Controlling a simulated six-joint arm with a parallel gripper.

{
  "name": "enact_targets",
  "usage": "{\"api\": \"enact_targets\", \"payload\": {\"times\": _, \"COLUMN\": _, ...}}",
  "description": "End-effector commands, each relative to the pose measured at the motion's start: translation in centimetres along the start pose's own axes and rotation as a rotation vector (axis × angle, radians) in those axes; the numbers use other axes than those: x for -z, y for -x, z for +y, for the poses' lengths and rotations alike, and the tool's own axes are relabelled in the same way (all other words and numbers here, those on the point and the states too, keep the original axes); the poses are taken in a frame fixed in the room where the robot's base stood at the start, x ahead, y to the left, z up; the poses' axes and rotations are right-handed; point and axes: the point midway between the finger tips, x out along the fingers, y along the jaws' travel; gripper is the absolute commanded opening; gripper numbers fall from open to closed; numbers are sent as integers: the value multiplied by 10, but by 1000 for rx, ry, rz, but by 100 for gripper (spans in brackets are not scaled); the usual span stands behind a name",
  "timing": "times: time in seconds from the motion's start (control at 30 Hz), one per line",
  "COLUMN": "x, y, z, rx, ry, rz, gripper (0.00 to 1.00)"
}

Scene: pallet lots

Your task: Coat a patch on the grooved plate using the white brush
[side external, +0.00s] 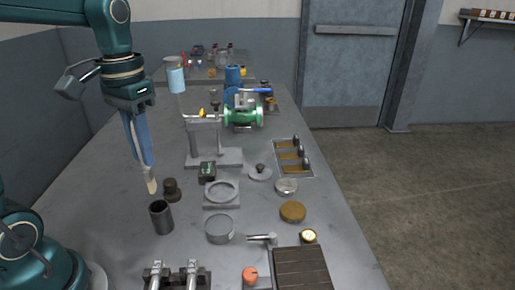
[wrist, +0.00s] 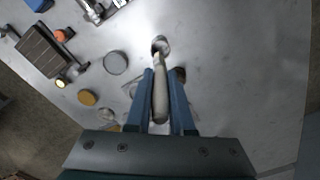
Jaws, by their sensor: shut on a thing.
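The white brush (side external: 151,182) hangs bristles down from my gripper (side external: 146,163), tilted slightly, with its pale tan tip in the air above the table. In the wrist view the brush handle (wrist: 160,98) lies between the two blue fingers (wrist: 160,73), which are shut on it. The grooved plate (side external: 302,268) is a dark brown slab with parallel grooves at the near right of the table; it also shows at the upper left of the wrist view (wrist: 41,52). My gripper is well to the left of the plate. No coated patch can be made out on it.
A dark open cup (side external: 161,217) stands just below the brush tip, beside a dark knob (side external: 172,189). A green-flanged fixture (side external: 243,116) stands behind.

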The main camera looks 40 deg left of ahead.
Motion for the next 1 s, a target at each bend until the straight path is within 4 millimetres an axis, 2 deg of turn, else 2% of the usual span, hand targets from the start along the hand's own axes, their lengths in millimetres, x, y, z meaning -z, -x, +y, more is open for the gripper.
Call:
{"api": "enact_targets", "payload": {"times": 0.43, "x": 0, "y": 0, "z": 0, "rx": 0, "ry": 29, "rz": 0, "gripper": 0}}
{"api": "enact_targets", "payload": {"times": 0.57, "x": 12, "y": 6, "z": 2, "rx": 3, "ry": 116, "rz": 24, "gripper": 0}}
{"api": "enact_targets", "payload": {"times": 0.67, "x": 30, "y": 7, "z": 20, "rx": 1, "ry": 151, "rz": 33, "gripper": 0}}
{"api": "enact_targets", "payload": {"times": 0.8, "x": 49, "y": 4, "z": 54, "rx": -3, "ry": 138, "rz": 33, "gripper": 0}}
{"api": "enact_targets", "payload": {"times": 1.0, "x": 58, "y": -6, "z": 96, "rx": -3, "ry": 51, "rz": 17, "gripper": 0}}
